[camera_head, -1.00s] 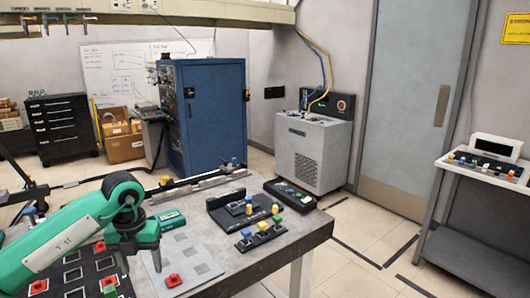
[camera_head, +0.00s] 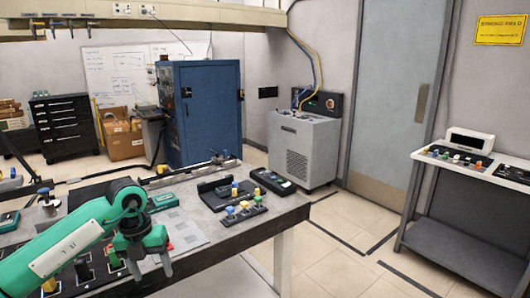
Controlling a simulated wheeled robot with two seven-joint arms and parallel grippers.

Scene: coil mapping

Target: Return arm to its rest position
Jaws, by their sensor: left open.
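My left arm, green with a pale panel, comes in from the lower left over the table (camera_head: 240,238). My left gripper (camera_head: 150,268) points down with its fingers apart and nothing between them. It hangs over the front part of the table, in front of a grey patterned plate (camera_head: 187,232). A red piece on the plate is mostly hidden behind the gripper. A dark board with square cells (camera_head: 98,268) is partly covered by my arm. My right gripper is not in view.
A black tray (camera_head: 212,198) and a strip with coloured knobs (camera_head: 240,212) stand on the table's right part. A dark handheld device (camera_head: 272,181) lies near the far right edge. A grey side table (camera_head: 462,240) stands at the right, with open floor between.

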